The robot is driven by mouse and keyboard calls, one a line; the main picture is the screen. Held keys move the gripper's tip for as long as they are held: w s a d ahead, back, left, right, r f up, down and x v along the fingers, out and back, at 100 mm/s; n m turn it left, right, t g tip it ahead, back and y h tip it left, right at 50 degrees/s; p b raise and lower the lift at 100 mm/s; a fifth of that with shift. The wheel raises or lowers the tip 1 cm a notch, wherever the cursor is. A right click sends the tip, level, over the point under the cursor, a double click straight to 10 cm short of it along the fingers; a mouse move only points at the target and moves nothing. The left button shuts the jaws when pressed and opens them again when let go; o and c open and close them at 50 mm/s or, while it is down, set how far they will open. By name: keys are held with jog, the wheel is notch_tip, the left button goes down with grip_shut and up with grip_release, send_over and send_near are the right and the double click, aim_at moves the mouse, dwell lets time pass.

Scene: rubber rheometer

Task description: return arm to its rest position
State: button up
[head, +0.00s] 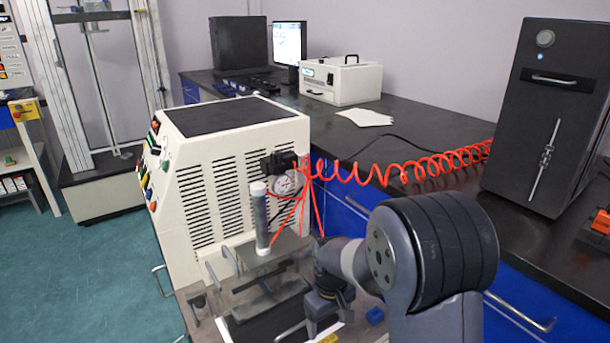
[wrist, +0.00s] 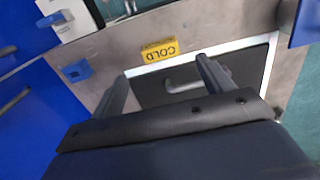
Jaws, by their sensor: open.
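My arm reaches from the lower right of the head view, with its large dark grey joint in front. My gripper (head: 328,306) is low beside the cream rheometer (head: 215,190), over the front of its metal table. In the wrist view my gripper (wrist: 160,80) has two dark fingers spread apart, with nothing held between them. Beyond the fingers are a yellow COLD label (wrist: 160,50) and a dark panel (wrist: 225,70) with a pale border and a grey handle (wrist: 184,86). The fingertips appear clear of the handle, but the exact distance cannot be told.
A coiled red hose (head: 400,172) runs from the rheometer to the right. A black bench (head: 430,130) with blue drawers stands behind my arm, bearing a dark tower (head: 548,110) and a white box (head: 345,80). A blue block (wrist: 75,71) is near the label. Floor at left is open.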

aim_at(327, 342)
notch_tip(327, 342, down, 9)
jog(key=b, duration=0.3)
notch_tip(327, 342, up, 11)
jog(key=p, duration=0.5)
jog(key=s+d+r+m+p, duration=0.2)
jog(key=r+p, duration=0.4)
jog(key=p, duration=1)
jog(key=s+d+r+m+p, duration=0.1)
jog(key=d+r+m+p, duration=0.3)
jog(key=p, duration=1.3)
jog(key=shift+s+d+r, duration=0.4)
jog(key=shift+d+r, duration=0.65)
jog(key=shift+d, duration=0.55)
jog(key=shift+s+p, duration=0.1)
jog(key=shift+p, duration=0.2)
